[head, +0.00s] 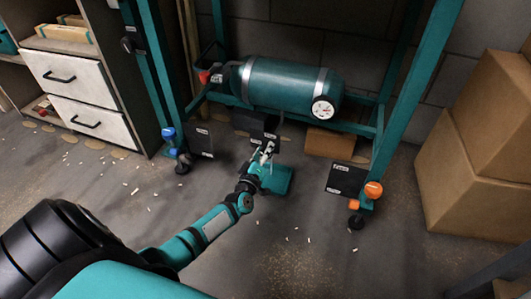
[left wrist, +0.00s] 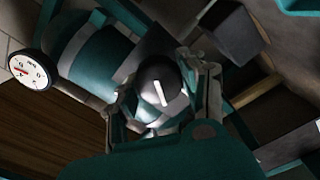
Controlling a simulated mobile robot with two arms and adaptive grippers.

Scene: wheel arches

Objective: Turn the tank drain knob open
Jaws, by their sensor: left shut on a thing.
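The teal tank (head: 290,85), with pale straps and a round gauge (head: 323,109), lies across the teal frame. In the left wrist view, the tank (left wrist: 90,62) and its gauge (left wrist: 29,70) are at the upper left. The drain knob (left wrist: 158,84) is dark and round with a white line on its face. My left gripper (left wrist: 163,98) has one finger on each side of the knob and is shut on it. In the head view my left gripper (head: 266,151) is below the tank, and the knob is too small and covered to make out.
Frame legs stand on both sides, with a blue knob (head: 168,133) at left and an orange knob (head: 373,190) at right. A cardboard box (head: 329,143) sits under the tank. Stacked cartons (head: 470,185) are at right, drawers (head: 85,122) at left. The front floor has scattered chips.

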